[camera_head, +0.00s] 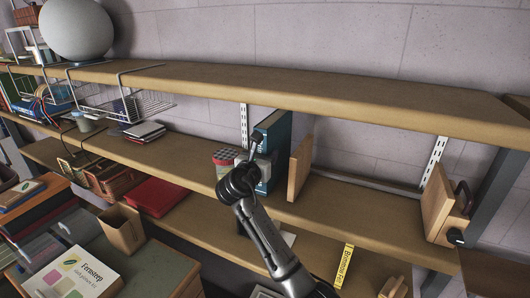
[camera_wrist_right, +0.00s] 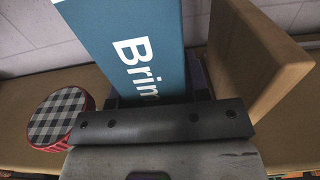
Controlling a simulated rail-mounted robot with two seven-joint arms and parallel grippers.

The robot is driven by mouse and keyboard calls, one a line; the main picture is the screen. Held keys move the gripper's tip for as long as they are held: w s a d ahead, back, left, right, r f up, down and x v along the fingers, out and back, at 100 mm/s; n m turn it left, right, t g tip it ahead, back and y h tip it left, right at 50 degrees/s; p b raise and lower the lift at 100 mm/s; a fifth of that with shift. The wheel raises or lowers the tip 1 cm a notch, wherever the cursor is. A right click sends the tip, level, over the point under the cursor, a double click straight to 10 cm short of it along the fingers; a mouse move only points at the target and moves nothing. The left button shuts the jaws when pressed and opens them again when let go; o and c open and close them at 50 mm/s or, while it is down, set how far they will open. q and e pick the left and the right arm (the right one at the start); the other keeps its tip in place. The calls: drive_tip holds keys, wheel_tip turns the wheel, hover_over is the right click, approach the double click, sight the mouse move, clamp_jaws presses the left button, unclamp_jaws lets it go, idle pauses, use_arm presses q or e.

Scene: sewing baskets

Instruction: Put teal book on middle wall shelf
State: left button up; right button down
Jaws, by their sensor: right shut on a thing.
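The teal book (camera_head: 274,132) stands roughly upright at the middle wall shelf (camera_head: 330,205), under the top shelf. My right gripper (camera_head: 262,168) is shut on it low on its near side. In the right wrist view the teal book (camera_wrist_right: 130,40) shows white lettering, "Brim", and rises from between the dark fingers of the gripper (camera_wrist_right: 160,98). The book's bottom edge is hidden, so I cannot tell if it touches the shelf. My left gripper is not in view.
A wooden block (camera_head: 300,165) stands just right of the book. A jar with a checked lid (camera_head: 225,157) is close on the left. The top shelf (camera_head: 350,98) overhangs. Bare shelf lies between the block and a wooden holder (camera_head: 437,205) on the right.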

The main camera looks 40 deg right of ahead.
drive_tip(key=shift+r, duration=0.1)
drive_tip(key=c, duration=0.6)
unclamp_jaws()
drive_tip(key=b+v, duration=0.4)
drive_tip(key=v, duration=0.8)
